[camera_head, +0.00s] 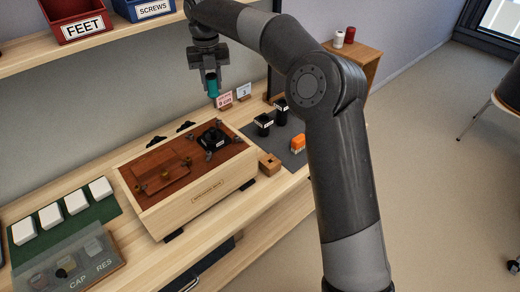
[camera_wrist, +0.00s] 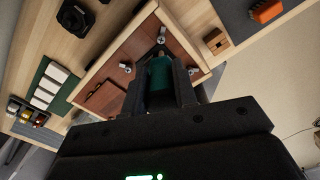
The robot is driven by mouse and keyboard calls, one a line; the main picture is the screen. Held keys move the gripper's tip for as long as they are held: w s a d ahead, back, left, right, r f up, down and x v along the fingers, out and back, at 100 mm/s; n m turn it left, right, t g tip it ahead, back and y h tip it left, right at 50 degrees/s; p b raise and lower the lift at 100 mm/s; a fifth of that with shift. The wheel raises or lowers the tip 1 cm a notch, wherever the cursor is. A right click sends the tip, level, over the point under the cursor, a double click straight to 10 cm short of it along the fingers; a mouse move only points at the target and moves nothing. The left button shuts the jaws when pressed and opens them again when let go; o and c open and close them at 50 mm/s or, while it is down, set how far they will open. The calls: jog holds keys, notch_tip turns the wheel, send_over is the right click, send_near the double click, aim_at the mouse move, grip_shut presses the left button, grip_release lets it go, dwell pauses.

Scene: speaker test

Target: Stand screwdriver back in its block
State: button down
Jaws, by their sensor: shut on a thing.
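My gripper (camera_head: 211,77) is shut on the teal handle of the screwdriver (camera_head: 213,89). The handle hangs below the fingers, above the back of the speaker cabinet. In the wrist view the teal handle (camera_wrist: 160,76) sits between the two dark fingers (camera_wrist: 160,88). I cannot make out its shaft or tip. A small wooden block (camera_head: 269,164) with a dark hole in its top stands by the cabinet's right end. It also shows in the wrist view (camera_wrist: 216,40), to the right of the held handle and apart from it. No tool stands in it.
The wooden speaker cabinet (camera_head: 205,195) lies on the bench with clamps and a black part (camera_head: 210,138) on its red-brown top. A grey mat (camera_head: 292,157) holds black jars and an orange item (camera_head: 298,143). Small signs (camera_head: 225,100) stand behind. A shelf with bins (camera_head: 75,20) is at upper left.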

dwell(0.3)
jog(key=s+d+f+m, duration=0.3)
jog(key=d+f, duration=0.3)
jog(key=d, duration=0.3)
jog(key=s+d+f+m, duration=0.2)
jog(key=d+f+m, duration=0.3)
jog(key=d, duration=0.4)
jog(key=shift+n, duration=0.7)
jog(key=shift+f, duration=3.1)
jog(key=shift+f, duration=2.25)
